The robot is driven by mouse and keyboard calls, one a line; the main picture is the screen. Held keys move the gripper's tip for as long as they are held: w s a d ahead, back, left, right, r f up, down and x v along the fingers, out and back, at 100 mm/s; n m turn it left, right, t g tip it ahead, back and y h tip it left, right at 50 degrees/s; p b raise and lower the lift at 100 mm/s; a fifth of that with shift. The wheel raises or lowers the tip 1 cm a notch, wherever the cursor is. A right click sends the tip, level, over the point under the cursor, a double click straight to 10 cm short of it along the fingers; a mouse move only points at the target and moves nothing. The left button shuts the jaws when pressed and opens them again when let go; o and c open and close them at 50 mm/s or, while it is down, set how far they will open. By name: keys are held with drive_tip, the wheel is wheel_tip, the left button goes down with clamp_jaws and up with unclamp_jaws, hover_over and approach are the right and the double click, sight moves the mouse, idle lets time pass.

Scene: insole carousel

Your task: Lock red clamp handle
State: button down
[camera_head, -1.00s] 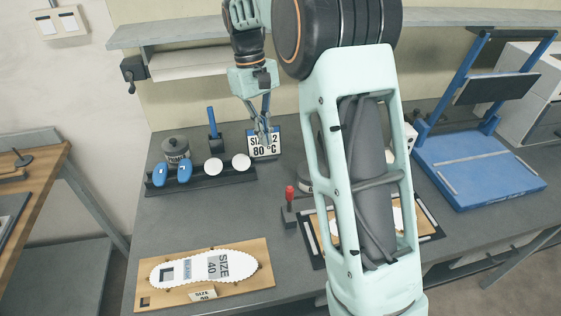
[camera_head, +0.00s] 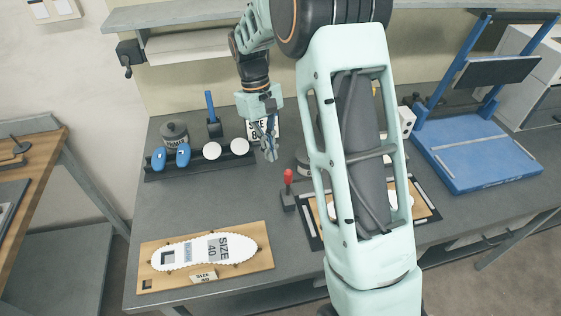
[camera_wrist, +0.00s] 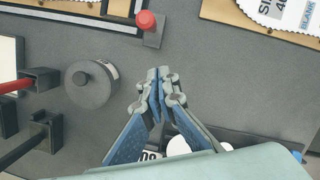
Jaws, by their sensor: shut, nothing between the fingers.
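The red clamp handle (camera_head: 288,176) stands upright on a dark clamp block (camera_head: 289,200) at the left edge of the black-framed board. In the wrist view the red handle (camera_wrist: 146,20) shows near the top, left of centre, seen from above on its dark block (camera_wrist: 154,38). My gripper (camera_head: 271,155) is above the bench, behind and a little left of the handle, apart from it. It also shows in the wrist view (camera_wrist: 159,72), where its fingertips meet, with nothing between them.
A dark round canister (camera_wrist: 91,83) stands near the clamp. The black-framed board (camera_head: 310,228) is partly hidden behind my arm. The size 40 insole board (camera_head: 262,258) lies at front left. A rack (camera_head: 200,164) with blue and white pieces is at back left. Bench between is clear.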

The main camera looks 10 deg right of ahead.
drive_tip(key=shift+s+d+f+p, duration=0.2)
drive_tip(key=shift+s+d, duration=0.15)
drive_tip(key=shift+s, duration=0.3)
drive_tip(key=shift+s+d+f+p, duration=0.15)
drive_tip(key=shift+s+d, duration=0.15)
drive_tip(key=shift+s, duration=0.3)
drive_tip(key=shift+s+d+f+p, duration=0.1)
drive_tip(key=shift+s+d+f, duration=0.2)
drive_tip(key=shift+s, duration=0.35)
drive_tip(key=shift+r, duration=0.1)
drive_tip(key=shift+b, duration=0.35)
